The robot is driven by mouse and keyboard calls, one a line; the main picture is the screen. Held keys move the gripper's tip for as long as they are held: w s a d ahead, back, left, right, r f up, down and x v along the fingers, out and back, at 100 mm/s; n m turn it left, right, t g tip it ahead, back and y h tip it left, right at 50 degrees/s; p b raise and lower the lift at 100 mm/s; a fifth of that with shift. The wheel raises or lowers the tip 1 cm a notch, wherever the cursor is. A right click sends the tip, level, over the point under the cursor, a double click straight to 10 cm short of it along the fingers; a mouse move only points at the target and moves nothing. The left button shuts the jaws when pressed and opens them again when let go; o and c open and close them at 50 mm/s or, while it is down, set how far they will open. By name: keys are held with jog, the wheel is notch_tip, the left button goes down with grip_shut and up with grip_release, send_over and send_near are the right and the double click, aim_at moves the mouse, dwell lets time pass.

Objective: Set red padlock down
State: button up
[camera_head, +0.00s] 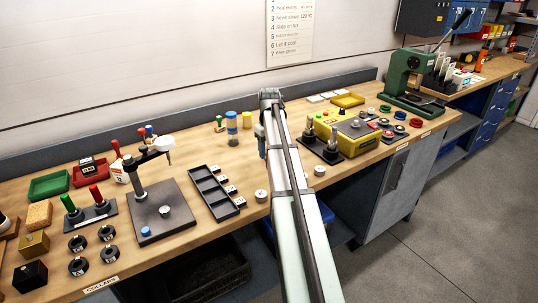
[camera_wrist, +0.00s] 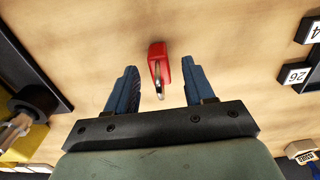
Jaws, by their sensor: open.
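The red padlock (camera_wrist: 158,58) appears to rest on the wooden bench top, its metal shackle pointing toward my wrist. My gripper (camera_wrist: 159,64) is open, one blue finger on each side of the padlock. A gap shows between each finger and the padlock, so neither side appears to touch it. In the head view my arm reaches over the bench, and the padlock cannot be made out there; my arm appears to hide it.
The wooden bench (camera_head: 105,215) has bare wood around the padlock. Numbered blocks (camera_wrist: 296,75) lie to the right in the wrist view. A black plate with a post (camera_wrist: 35,100) stands at left. A dark compartment tray (camera_head: 212,192) and yellow box (camera_head: 357,140) flank my arm.

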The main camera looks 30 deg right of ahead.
notch_tip(320, 180, up, 9)
jog(key=shift+r, duration=0.4)
jog(key=c, duration=0.3)
